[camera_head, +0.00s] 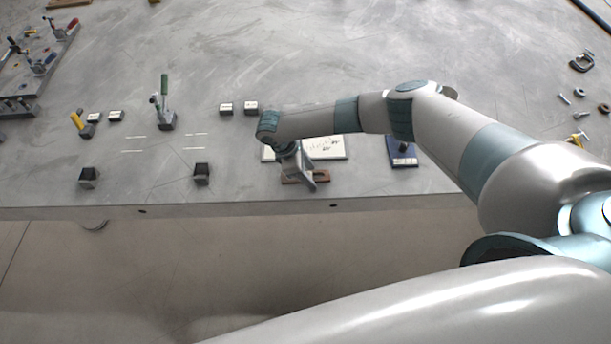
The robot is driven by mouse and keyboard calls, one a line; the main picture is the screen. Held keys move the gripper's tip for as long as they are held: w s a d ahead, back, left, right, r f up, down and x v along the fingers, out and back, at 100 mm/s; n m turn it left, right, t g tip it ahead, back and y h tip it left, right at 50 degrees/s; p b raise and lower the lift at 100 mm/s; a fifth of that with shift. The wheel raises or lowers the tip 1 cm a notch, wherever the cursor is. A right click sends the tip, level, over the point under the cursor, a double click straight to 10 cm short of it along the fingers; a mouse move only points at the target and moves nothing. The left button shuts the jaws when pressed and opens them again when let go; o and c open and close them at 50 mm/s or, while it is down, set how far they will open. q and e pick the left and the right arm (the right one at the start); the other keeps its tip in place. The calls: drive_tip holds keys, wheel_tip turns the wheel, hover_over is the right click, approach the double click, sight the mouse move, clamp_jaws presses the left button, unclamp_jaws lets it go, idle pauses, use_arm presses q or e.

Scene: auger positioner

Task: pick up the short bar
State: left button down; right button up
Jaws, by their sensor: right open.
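My right gripper (308,172) hangs from my right arm near the table's front edge, pointing down. It is open. A small brown piece (291,179) lies low on the table right at the gripper, partly covered by it. I cannot tell whether this piece is the short bar or something under it. No other thing is clearly the short bar; the gripper and wrist hide part of this spot. My left gripper is not in view.
A white sheet with dark marks (332,152) lies behind the gripper, and a blue plate (402,156) to its right. Dark blocks (202,174) and a green-handled clamp (165,116) stand to the left. The far middle of the grey table (330,50) is clear.

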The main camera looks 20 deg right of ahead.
sight(311, 176)
clamp_jaws()
drive_tip(key=shift+r, duration=0.2)
drive_tip(key=shift+w+r+b, duration=0.1)
drive_tip(key=shift+r+b, duration=0.45)
drive_tip(key=shift+r, duration=0.25)
drive_tip(key=shift+d+r+b, duration=0.15)
drive_tip(key=shift+r+b, duration=0.15)
drive_tip(key=shift+r, duration=0.25)
drive_tip(key=shift+d+r+b, duration=0.15)
drive_tip(key=shift+r+b, duration=0.1)
drive_tip(key=shift+r, duration=0.3)
drive_tip(key=s+d+r+b, duration=0.3)
drive_tip(key=d+r, duration=0.4)
drive_tip(key=d, duration=0.3)
drive_tip(key=shift+s+d+b, duration=0.15)
drive_tip(key=shift+s+b, duration=0.15)
drive_tip(key=shift+s, duration=0.45)
